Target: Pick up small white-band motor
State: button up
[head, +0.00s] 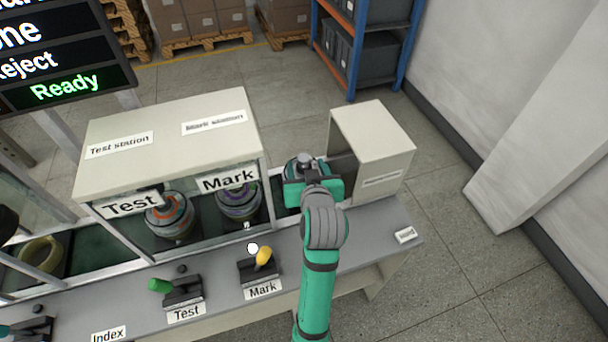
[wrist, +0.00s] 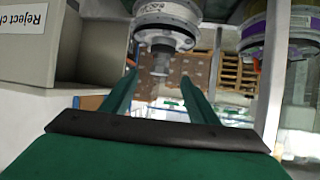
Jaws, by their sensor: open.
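In the wrist view, a grey motor with a pale, white-looking band (wrist: 167,14) hangs into the top middle of the picture, its narrow shaft end pointing down. My gripper (wrist: 160,75) is open, with one green finger on each side of that shaft end. I cannot tell whether either finger touches it. In the head view, my gripper (head: 305,178) is at the gap between the station housing and the reject box; my arm hides its fingers, and I cannot tell the motor apart there.
A purple-band motor (head: 238,203) stands under Mark, and an orange-band motor (head: 170,215) under Test. The cream station housing (head: 170,135) is left of my gripper, the cream reject box (head: 372,145) right. Levers with yellow (head: 263,256) and green (head: 159,285) knobs stand in front.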

aim_at(304, 158)
jog(key=shift+x, duration=3.15)
grip_shut()
jog(key=shift+w+r, duration=0.1)
jog(key=shift+r, duration=0.15)
